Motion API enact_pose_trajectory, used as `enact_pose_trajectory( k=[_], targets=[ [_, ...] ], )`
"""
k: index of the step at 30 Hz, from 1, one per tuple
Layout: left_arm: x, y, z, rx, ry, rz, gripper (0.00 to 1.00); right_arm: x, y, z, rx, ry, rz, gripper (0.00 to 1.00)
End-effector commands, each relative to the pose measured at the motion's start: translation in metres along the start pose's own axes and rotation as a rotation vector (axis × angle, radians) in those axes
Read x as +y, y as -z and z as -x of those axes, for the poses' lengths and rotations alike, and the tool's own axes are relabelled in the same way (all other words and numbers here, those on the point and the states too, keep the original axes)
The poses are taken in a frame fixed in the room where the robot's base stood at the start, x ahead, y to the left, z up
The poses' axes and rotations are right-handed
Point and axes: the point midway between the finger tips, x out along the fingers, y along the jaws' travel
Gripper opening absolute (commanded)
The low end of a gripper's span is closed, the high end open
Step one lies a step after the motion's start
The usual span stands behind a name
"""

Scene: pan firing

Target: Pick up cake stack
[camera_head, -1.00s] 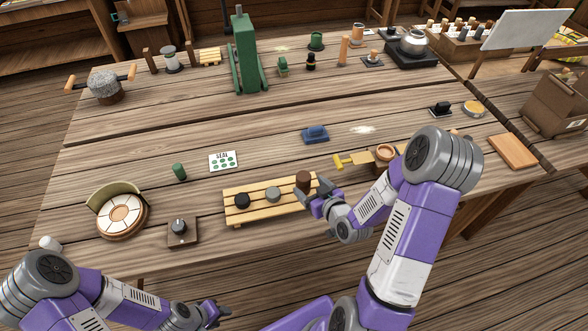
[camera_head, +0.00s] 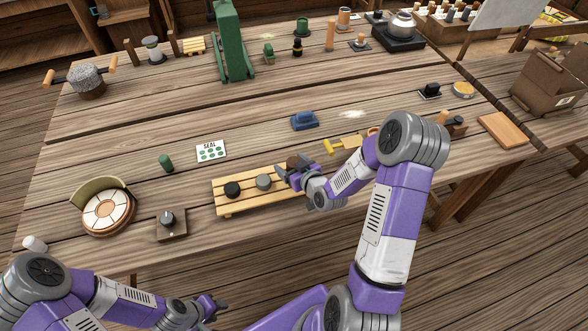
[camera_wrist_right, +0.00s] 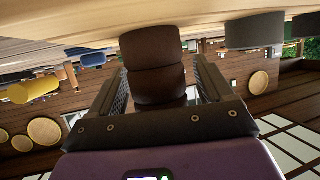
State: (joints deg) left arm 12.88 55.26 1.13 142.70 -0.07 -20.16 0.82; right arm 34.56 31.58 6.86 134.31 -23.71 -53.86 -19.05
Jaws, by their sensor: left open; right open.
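A dark brown cake stack (camera_head: 293,161) stands at the right end of a slatted wooden rack (camera_head: 229,208), partly hidden behind my right gripper. In the right wrist view it shows as two brown rounded pieces (camera_wrist_right: 153,65), one against the other. My right gripper (camera_head: 288,174) is open, with one finger on each side of the stack in the wrist view; contact cannot be told. A black puck (camera_head: 232,189) and a grey puck (camera_head: 263,182) sit on the same rack. My left gripper (camera_head: 215,307) is open and empty, off the table's front edge.
A dial box (camera_head: 171,225) and a round tiled dish (camera_head: 107,212) stand left of the rack. A SEAL card (camera_head: 211,151), green cylinder (camera_head: 166,162) and blue block (camera_head: 304,121) lie behind. A yellow-handled tool (camera_head: 338,145) is near my right forearm.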

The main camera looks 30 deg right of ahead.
Motion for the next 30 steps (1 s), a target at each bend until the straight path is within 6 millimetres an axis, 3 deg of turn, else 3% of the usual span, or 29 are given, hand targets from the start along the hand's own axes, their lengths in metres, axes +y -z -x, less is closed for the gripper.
enact_pose_trajectory(
  k=[2,13,23,30],
  targets=[
    [0.000,0.000,0.000,0.000,0.000,0.000,0.43,0.000,0.000,0.000,0.000,0.000,0.000,0.77],
    [0.000,0.000,0.000,0.000,0.000,0.000,0.43,0.000,0.000,0.000,0.000,0.000,0.000,0.20],
    [0.001,0.000,0.002,0.000,0.000,0.000,0.43,0.000,0.008,0.003,0.003,0.000,0.002,0.18],
    [0.004,-0.001,0.012,0.000,0.000,0.000,0.43,0.001,0.051,0.021,0.007,-0.002,0.004,0.18]
  ],
)
